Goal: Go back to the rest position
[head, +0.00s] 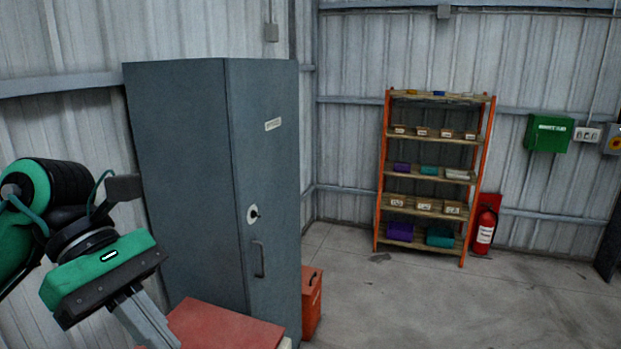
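My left gripper (148,324) shows at the lower left, with a green and black body and grey fingers pointing down and to the right. Its fingers overlap in this view, so I cannot tell whether it is open or shut. No held object shows at it. The fingers are seen beside the left part of a red flat surface (225,327); I cannot tell if they touch it. My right gripper is not in view.
A tall grey cabinet (190,180) with a closed door stands behind the gripper. An orange box (312,300) sits beside it. An orange shelf rack (382,190) with bins and a fire extinguisher (484,232) stand at the back wall. The concrete floor (440,310) is clear at right.

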